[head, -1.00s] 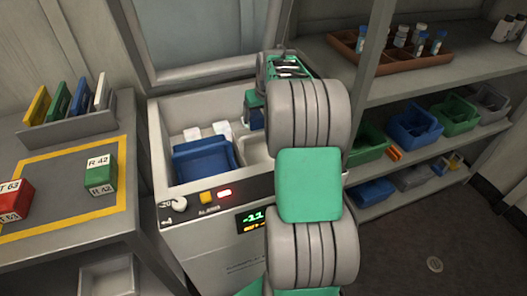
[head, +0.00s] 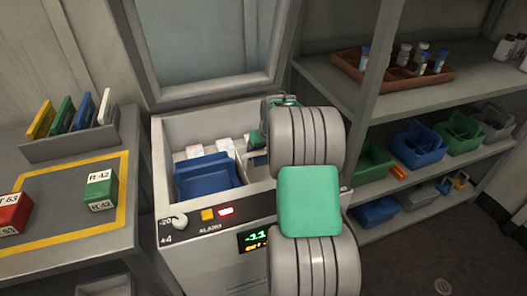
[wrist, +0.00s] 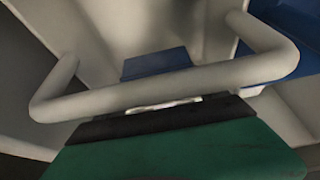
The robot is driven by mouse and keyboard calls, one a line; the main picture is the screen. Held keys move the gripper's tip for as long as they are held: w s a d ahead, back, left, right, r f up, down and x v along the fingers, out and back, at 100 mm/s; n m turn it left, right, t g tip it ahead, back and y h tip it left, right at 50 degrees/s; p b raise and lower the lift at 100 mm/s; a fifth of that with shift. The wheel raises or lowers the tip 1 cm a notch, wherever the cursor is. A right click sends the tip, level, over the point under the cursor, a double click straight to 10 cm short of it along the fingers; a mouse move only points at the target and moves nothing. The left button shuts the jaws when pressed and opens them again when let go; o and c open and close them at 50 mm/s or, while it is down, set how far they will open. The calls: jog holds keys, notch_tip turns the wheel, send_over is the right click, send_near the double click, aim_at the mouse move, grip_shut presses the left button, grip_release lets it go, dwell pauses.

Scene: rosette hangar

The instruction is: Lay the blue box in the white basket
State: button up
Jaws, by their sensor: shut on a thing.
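The blue box (wrist: 155,63) shows in the wrist view just beyond my gripper's dark jaws, which are shut on it. My gripper (wrist: 155,112) is inside the open white chest, over the white basket. The white basket's pale handle (wrist: 170,92) crosses the wrist view in front of the jaws. In the head view the white basket (head: 257,160) is mostly hidden behind my arm, and little of my gripper (head: 256,139) shows. I cannot tell whether the box touches the basket floor.
A blue basket (head: 207,177) sits to the left in the chest (head: 166,145), with white cartons (head: 226,146) behind it. The raised lid (head: 210,45) stands behind. A shelf with bins (head: 418,143) is at right. A table with green (head: 101,190) and red (head: 13,213) boxes is at left.

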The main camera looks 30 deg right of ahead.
jog(key=o, duration=1.4)
jog(key=shift+f, duration=0.1)
jog(key=shift+o, duration=0.2)
jog(key=shift+r+p, duration=0.3)
jog(key=shift+r, duration=0.15)
jog(key=p+v, duration=0.1)
jog(key=v, duration=1.1)
jog(key=shift+r, duration=0.2)
